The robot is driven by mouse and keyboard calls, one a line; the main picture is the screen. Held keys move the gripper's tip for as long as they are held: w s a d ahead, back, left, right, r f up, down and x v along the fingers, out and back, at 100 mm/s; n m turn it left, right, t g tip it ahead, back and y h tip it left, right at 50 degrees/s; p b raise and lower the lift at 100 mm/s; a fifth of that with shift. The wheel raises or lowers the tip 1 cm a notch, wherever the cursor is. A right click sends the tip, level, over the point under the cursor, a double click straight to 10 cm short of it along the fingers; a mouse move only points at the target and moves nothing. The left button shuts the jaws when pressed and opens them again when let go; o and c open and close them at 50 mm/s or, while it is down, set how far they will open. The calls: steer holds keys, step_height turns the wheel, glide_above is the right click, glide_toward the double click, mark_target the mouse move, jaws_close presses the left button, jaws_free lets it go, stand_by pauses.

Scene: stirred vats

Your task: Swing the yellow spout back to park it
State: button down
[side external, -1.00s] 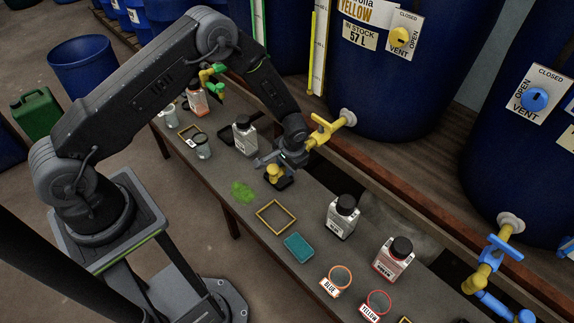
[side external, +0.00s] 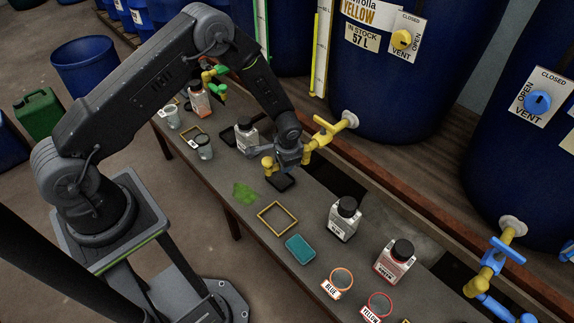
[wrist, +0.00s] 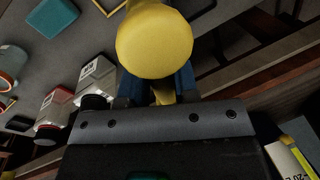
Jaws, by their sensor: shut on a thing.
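The yellow spout (side external: 269,164) hangs from the yellow tap (side external: 328,131) on the blue vat marked yellow. Its outer end is over the bench, above and just left of a dark square pad (side external: 281,184). My gripper (side external: 288,155) is shut on the spout between its outer end and the tap. In the wrist view the yellow spout (wrist: 154,45) rises large and round between the fingers of my gripper (wrist: 160,93). The gripper body hides part of the spout in the side view.
A yellow square frame (side external: 277,218) and a green spill (side external: 245,193) lie on the bench. A blue tap (side external: 492,258) is at right.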

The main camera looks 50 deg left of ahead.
steer(key=w+a+m+t+h, duration=0.1)
steer(key=w+a+m, duration=0.4)
steer(key=m, duration=0.9)
steer(key=shift+w+h, duration=0.5)
steer(key=shift+w, duration=0.25)
steer(key=shift+t, duration=0.3)
steer(key=c, duration=0.9)
jaws_free()
steer(key=v, duration=1.4)
steer(key=shift+w, duration=0.1)
